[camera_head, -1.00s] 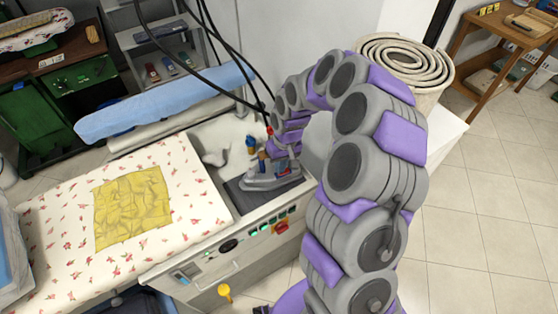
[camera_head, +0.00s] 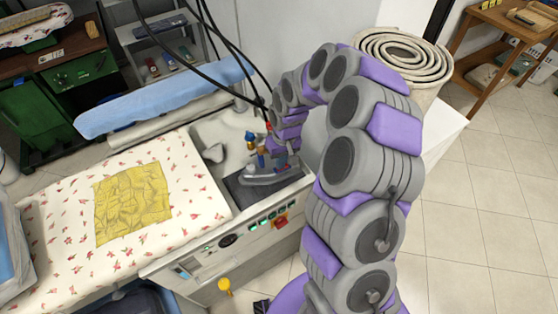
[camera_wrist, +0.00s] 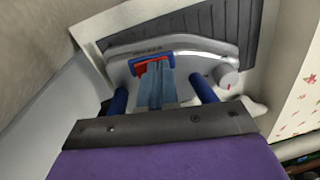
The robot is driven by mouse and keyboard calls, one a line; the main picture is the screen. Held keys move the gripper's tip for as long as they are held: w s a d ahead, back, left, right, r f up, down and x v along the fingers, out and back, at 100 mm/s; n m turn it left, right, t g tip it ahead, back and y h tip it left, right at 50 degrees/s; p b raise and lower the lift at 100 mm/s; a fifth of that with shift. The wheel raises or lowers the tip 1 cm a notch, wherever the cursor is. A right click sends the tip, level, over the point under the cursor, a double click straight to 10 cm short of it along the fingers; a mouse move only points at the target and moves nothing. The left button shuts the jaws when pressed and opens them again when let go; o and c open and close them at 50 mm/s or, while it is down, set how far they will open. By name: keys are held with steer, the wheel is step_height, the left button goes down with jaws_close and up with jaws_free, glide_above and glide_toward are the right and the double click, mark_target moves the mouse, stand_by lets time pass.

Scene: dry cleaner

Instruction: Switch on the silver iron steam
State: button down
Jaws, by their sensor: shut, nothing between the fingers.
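The silver iron (camera_head: 270,178) rests on a dark ribbed pad (camera_head: 240,193) at the right end of the ironing station. In the wrist view, its curved metal body (camera_wrist: 206,48) lies across the top of the picture, with a pale round knob (camera_wrist: 228,79) on its right side. My gripper (camera_wrist: 155,82) is shut and empty, pointing at the iron from close by. A red and blue part (camera_wrist: 150,62) shows at its tips; I cannot tell if they touch it. In the head view, my gripper (camera_head: 272,156) is small and partly mixed with the iron's outline.
The station's front has lit buttons and a red switch (camera_head: 281,221). Black cables (camera_head: 226,47) hang above. The floor at right is clear.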

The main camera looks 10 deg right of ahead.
steer(key=shift+w+d+r, duration=0.1)
steer(key=shift+d+r, duration=0.1)
steer(key=shift+d, duration=0.2)
steer(key=shift+r, duration=0.15)
step_height(320, 180, up, 14)
steer(key=a+p, duration=0.1)
steer(key=p, duration=0.3)
steer(key=shift+a+f, duration=0.25)
steer(key=shift+a, duration=0.15)
